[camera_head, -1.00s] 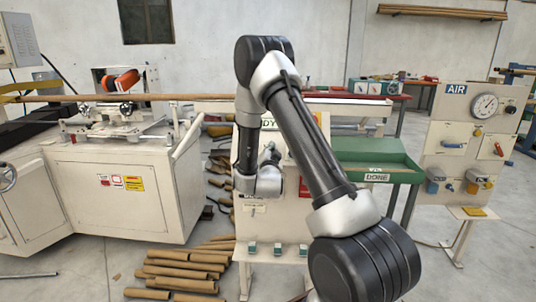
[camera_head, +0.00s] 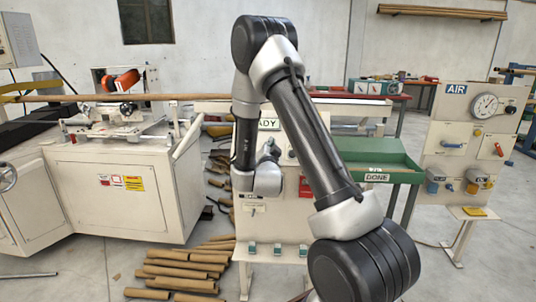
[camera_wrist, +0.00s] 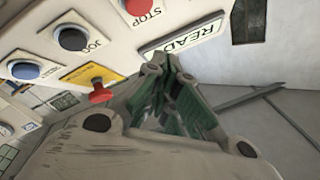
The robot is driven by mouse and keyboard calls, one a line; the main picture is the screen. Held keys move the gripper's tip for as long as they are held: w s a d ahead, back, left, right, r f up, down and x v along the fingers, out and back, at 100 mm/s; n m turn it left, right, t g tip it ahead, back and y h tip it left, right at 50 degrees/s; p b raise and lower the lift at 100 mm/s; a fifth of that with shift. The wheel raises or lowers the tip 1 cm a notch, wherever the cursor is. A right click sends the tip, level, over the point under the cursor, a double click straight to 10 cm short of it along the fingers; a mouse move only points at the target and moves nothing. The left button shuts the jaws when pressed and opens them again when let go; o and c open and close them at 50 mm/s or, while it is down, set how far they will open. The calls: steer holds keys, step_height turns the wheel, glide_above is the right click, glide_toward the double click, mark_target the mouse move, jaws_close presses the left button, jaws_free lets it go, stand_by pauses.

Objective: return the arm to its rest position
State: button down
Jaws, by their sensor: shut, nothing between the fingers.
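My gripper (camera_wrist: 163,64) shows in the wrist view, with its dark fingers drawn together and nothing between them. It is in front of the white control panel, near the READY sign (camera_wrist: 186,34); I see no clear contact. In the head view my arm reaches from the lower right up to a bent elbow, then hangs down in front of the READY panel (camera_head: 277,225). The fingers are mostly hidden behind my arm there.
The panel carries a red STOP button (camera_wrist: 138,6), a black JOG button (camera_wrist: 74,39), a blue button (camera_wrist: 25,70) and a red knob (camera_wrist: 100,92). A green DONE tray (camera_head: 400,160) is to the right. Cardboard tubes (camera_head: 185,268) lie on the floor. The winder (camera_head: 120,190) stands left.

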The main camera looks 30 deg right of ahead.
stand_by(0.6)
step_height(320, 180, down, 11)
steer(key=a+n+g+y, duration=0.3)
steer(key=g+y, duration=0.1)
steer(key=s+a+f+n+g+y, duration=0.4)
steer(key=s+a+n+g+y, duration=0.15)
steer(key=s, duration=0.35)
steer(key=s+a+r+n+g, duration=0.1)
steer(key=s+r+n, duration=0.4)
steer(key=s+r, duration=2.1)
steer(key=s+g, duration=0.1)
steer(key=s, duration=0.2)
steer(key=shift+s+a+n+g, duration=0.2)
steer(key=shift+s+n+g, duration=0.05)
steer(key=shift+n+g, duration=0.1)
